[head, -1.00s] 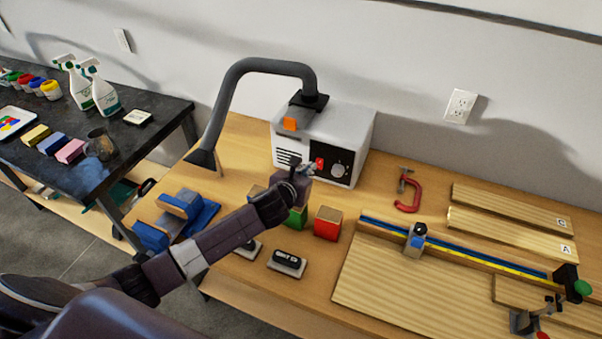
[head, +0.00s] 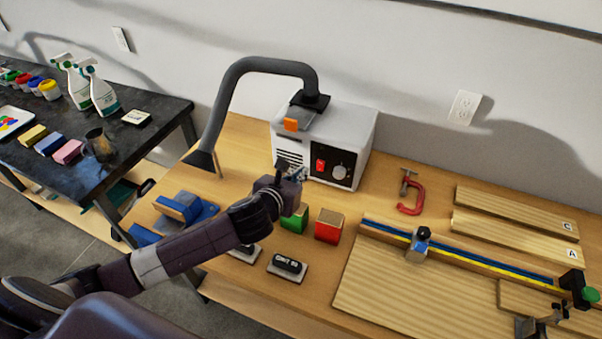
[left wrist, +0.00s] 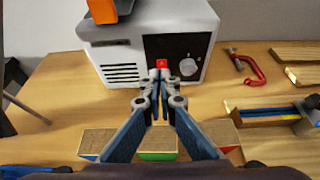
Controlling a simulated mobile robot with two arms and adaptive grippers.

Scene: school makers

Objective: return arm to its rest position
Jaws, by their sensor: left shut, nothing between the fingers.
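My left gripper (head: 292,173) is in front of the white fume extractor box (head: 350,125) on the wooden workbench. In the left wrist view the fingers of my left gripper (left wrist: 160,104) are together and empty, pointing at the box (left wrist: 110,57). The box has a black panel with a red switch (head: 320,165) and a round knob (head: 340,172). The gripper is apart from the switch in the head view. A black hose arches from the box top to the left. My right gripper is at the lower right edge of the head view (head: 556,316), small and partly cut off.
Below my left gripper stand a green block (head: 295,222) and a red block (head: 329,226). Sanding blocks (head: 287,266) lie in front. A red clamp (head: 410,195), planks (head: 515,212) and a blue-yellow fence (head: 470,262) are to the right. A dark table (head: 70,176) stands left.

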